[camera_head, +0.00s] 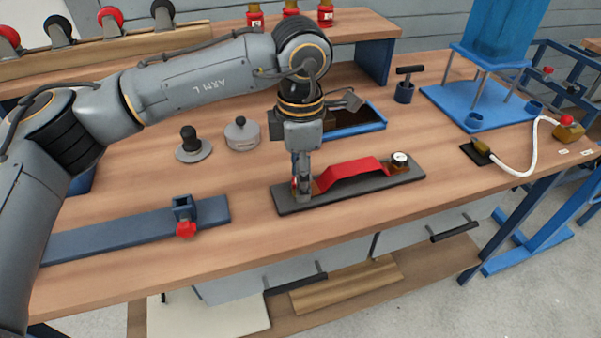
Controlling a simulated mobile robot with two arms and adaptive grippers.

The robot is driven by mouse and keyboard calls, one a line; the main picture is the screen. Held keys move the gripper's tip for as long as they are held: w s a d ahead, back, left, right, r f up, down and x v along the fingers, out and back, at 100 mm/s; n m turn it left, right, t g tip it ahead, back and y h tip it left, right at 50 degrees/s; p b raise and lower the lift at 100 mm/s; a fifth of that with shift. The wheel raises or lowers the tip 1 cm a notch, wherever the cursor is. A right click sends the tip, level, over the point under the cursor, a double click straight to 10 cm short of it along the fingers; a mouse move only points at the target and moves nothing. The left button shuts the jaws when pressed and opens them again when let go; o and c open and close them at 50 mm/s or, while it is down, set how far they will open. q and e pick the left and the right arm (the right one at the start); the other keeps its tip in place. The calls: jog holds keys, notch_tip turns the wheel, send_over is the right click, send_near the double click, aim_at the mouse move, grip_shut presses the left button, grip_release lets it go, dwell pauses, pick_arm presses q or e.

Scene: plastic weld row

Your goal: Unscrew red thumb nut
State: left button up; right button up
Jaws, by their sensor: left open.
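A dark base plate (350,193) lies near the front middle of the bench, with a raised red strip (350,173) on it. My left gripper (302,190) points down over the plate's left end. Its jaws are open, with the fingertips low around or beside a small red part, probably the red thumb nut; the fingers hide most of it, and I cannot tell whether they touch it. My right gripper is not in view.
A blue rail (130,232) with a red-knobbed clamp (184,215) lies to the left. A grey lidded pot (242,134) and a black-knobbed disc (194,147) stand behind. A blue-rimmed tray (358,129) sits behind the plate. A blue stand (478,108) and white hose (515,172) are right.

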pick_arm(q)
jog(key=shift+m, duration=1.2)
jog(key=shift+m+b, duration=0.3)
jog(key=shift+m, duration=0.4)
jog(key=m, duration=0.5)
jog(key=shift+m, duration=0.3)
jog(key=m, duration=0.4)
jog(key=shift+b, duration=0.35)
jog(key=m, duration=0.6)
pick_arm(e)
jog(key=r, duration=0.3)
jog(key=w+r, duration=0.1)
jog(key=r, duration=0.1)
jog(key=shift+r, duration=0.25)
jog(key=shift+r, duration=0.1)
